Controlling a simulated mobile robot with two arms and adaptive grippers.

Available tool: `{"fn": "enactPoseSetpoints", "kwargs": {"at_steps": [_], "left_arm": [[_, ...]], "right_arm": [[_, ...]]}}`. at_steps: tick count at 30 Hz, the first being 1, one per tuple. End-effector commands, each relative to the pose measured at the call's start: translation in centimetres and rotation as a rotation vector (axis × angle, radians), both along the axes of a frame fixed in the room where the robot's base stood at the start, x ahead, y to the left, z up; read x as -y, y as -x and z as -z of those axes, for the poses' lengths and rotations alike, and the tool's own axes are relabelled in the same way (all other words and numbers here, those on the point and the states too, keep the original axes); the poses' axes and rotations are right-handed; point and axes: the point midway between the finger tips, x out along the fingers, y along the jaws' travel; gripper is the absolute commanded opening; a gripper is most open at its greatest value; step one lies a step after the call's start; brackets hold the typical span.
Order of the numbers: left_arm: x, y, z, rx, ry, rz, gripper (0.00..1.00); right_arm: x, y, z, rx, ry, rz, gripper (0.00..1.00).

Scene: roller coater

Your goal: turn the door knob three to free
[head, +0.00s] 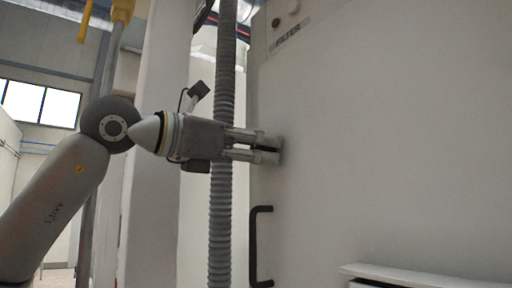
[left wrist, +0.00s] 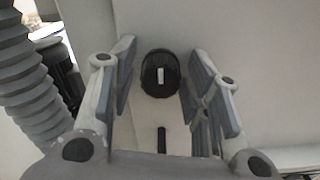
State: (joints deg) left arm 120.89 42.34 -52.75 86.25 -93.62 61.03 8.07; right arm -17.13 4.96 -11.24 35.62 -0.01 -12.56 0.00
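A round black door knob (left wrist: 160,73) with a white pointer mark sits on the pale door panel in the left wrist view. The mark runs nearly upright in that view. My left gripper (head: 273,149) is at the left edge of the white door (head: 390,150), with its fingertips close to the surface. In the left wrist view its two fingers stand apart on either side of the knob, with a visible gap on each side. In the head view the fingers largely hide the knob. My right gripper is not in view.
A black bar handle (head: 256,248) is on the door below the gripper. A grey corrugated hose (head: 221,230) runs vertically beside the door, behind my left gripper. A white ledge (head: 420,276) juts out at the lower right.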

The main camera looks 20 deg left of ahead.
Motion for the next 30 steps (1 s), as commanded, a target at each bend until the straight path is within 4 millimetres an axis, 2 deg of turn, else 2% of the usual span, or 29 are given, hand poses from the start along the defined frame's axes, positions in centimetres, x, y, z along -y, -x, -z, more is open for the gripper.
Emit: {"fn": "enactPoseSetpoints", "kwargs": {"at_steps": [1,8,20,30], "left_arm": [[0.0,0.0,0.0,0.000,0.000,0.000,0.33],[0.0,0.0,0.0,0.000,0.000,0.000,0.05],[0.0,0.0,0.0,0.054,-0.070,0.001,0.05],[0.0,0.1,-0.2,0.226,-0.288,0.001,0.05]], "right_arm": [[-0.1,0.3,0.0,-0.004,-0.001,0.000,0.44],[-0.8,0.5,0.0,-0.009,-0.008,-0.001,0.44],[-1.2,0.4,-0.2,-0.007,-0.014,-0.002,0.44],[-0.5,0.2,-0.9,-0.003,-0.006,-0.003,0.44]]}}
